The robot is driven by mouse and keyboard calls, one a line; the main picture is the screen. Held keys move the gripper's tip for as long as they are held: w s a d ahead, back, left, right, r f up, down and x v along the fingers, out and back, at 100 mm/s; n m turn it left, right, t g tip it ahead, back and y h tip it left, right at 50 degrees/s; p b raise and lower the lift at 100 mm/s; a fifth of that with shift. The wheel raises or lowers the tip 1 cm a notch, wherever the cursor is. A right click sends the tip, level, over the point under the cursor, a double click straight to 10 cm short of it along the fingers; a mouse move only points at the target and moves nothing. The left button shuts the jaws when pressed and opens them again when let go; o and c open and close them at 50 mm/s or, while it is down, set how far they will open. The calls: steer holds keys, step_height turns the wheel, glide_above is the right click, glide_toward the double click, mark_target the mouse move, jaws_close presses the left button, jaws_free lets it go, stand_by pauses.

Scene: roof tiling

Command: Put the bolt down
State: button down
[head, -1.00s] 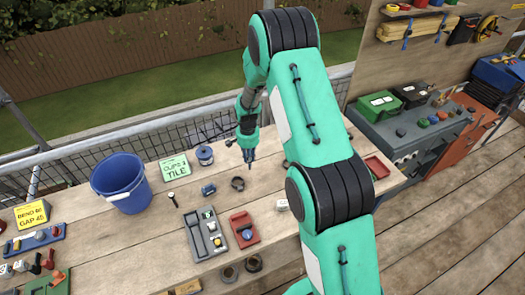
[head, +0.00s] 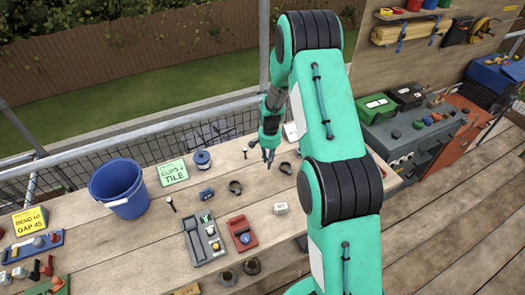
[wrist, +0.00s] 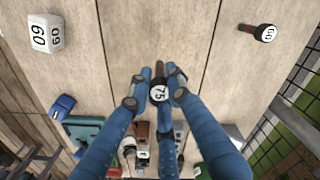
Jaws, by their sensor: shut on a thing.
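The bolt (wrist: 160,91), black with a white face marked 75, is in my gripper (wrist: 158,88). In the wrist view the blue fingers close around it near the middle, and its lower part is hidden. In the head view my gripper (head: 268,156) is over the back of the wooden bench; the held bolt is too small to make out there, and I cannot tell its height above the wood. Another bolt (wrist: 265,33), marked 60 with a red band, lies apart at upper right in the wrist view. A white block (wrist: 46,33) marked 60 is at upper left.
The bench (head: 135,245) holds a blue bucket (head: 118,187), a green sign (head: 173,172), a grey tray (head: 204,240), a red tray (head: 242,233) and dark rings (head: 235,187). A mesh fence (wrist: 298,90) runs along the back. Bare planks surround the gripper.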

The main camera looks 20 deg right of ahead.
steer(key=w+d, duration=0.2)
steer(key=w, duration=0.5)
steer(key=w+d+f+p, duration=0.1)
steer(key=w, duration=0.7)
steer(key=shift+w+d+f, duration=0.25)
steer(key=shift+d, duration=0.15)
steer(key=shift+f+p, duration=0.35)
steer(key=shift+f, duration=1.4)
steer(key=shift+f, duration=0.15)
steer(key=c, duration=1.6)
jaws_free()
step_height(320, 180, up, 12)
steer(key=shift+s+r+b, duration=0.1)
steer(key=shift+r+b, duration=0.05)
steer(key=shift+b, duration=0.35)
